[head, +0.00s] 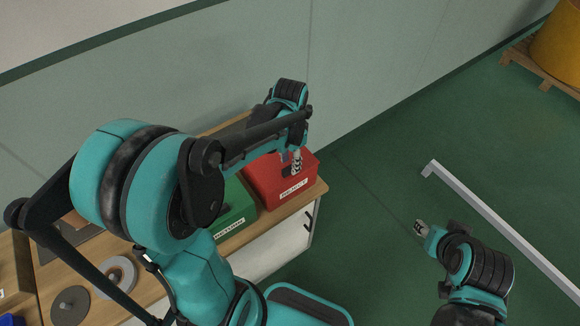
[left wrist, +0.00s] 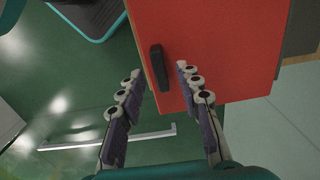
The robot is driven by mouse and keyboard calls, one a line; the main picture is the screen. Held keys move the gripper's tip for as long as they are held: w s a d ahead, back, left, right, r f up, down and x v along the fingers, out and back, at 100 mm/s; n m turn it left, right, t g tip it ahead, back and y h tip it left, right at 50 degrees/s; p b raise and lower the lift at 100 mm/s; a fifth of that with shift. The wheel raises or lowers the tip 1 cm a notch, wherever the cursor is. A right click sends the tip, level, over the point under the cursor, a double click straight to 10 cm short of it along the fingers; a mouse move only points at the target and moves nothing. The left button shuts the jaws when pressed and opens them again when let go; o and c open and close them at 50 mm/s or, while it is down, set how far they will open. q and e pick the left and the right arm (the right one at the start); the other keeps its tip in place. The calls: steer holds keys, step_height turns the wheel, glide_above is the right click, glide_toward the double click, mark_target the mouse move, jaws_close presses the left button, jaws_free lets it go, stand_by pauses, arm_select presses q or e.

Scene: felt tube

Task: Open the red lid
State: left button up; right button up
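The red box (head: 287,188) with a white label stands at the right end of the wooden bench. Its red lid (left wrist: 225,50) fills the upper right of the left wrist view and looks closed. A black bar handle (left wrist: 158,72) is near the lid's edge. My left gripper (head: 293,165) is over the red box. In the left wrist view my left gripper (left wrist: 158,80) is open, its fingertips on either side of the handle; I cannot tell if they touch it. My right gripper (head: 421,228) is over the floor at lower right, too small to judge.
A green box (head: 236,210) stands left of the red one, partly behind my left arm. Round grey discs (head: 72,304) lie on the wooden bench (head: 88,318). A wall runs behind the bench. A pale bar (head: 480,208) lies across the open green floor at right.

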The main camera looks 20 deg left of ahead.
mark_target(290, 167)
arm_select(q)
step_height(290, 167, down, 3)
steer(key=shift+w+f, duration=0.1)
jaws_close()
stand_by(0.3)
